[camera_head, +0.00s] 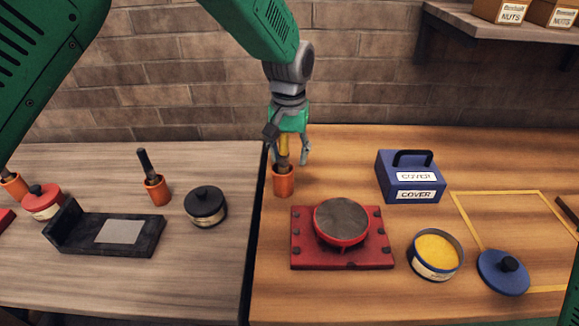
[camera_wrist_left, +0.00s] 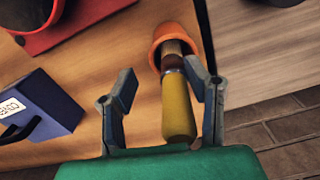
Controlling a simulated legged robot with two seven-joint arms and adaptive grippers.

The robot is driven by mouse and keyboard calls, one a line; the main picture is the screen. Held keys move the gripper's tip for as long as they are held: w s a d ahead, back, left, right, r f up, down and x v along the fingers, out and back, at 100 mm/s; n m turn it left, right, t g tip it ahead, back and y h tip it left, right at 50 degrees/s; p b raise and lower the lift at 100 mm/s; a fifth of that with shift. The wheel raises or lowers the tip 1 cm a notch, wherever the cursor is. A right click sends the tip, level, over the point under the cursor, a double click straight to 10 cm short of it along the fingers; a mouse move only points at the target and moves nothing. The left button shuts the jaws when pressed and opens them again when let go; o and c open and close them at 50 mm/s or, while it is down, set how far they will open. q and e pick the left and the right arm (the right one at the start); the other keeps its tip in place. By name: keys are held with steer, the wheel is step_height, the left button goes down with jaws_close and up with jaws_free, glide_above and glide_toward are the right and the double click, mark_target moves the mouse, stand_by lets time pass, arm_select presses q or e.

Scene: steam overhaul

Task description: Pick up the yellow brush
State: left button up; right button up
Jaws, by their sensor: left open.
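The yellow brush (camera_wrist_left: 178,108) stands in an orange cup (camera_wrist_left: 174,38), handle toward my left gripper. In the head view the brush (camera_head: 284,146) shows partly between the fingers, above the orange cup (camera_head: 284,182). My left gripper (camera_head: 287,156) is over the cup from above. In the left wrist view its fingers (camera_wrist_left: 165,100) are open around the handle, which lies nearer the right finger with a gap to the left one. Whether the right finger touches the handle, I cannot tell. My right gripper is not in view.
A red stand with a round top (camera_head: 340,258) is close in front of the cup. A blue COVER box (camera_head: 410,188), an open tin of yellow stuff (camera_head: 447,276) and a blue lid (camera_head: 503,273) lie to the right. A second orange cup (camera_head: 157,190) with a black-handled brush stands left.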

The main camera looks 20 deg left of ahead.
arm_select(q)
steer(key=shift+a, duration=1.05)
steer(key=c, duration=0.7)
steer(key=shift+s+a+f, duration=0.1)
steer(key=shift+a, duration=0.25)
jaws_close()
steer(key=shift+d+r, duration=0.2)
steer(key=shift+d, duration=0.55)
step_height(320, 180, up, 4)
step_height(320, 180, up, 5)
glide_above(286, 172)
steer(key=a, duration=0.2)
steer(key=shift+w+d+r, duration=0.15)
steer(key=shift+w, duration=0.15)
steer(key=shift+d+r, duration=0.2)
steer(key=shift+d, duration=0.45)
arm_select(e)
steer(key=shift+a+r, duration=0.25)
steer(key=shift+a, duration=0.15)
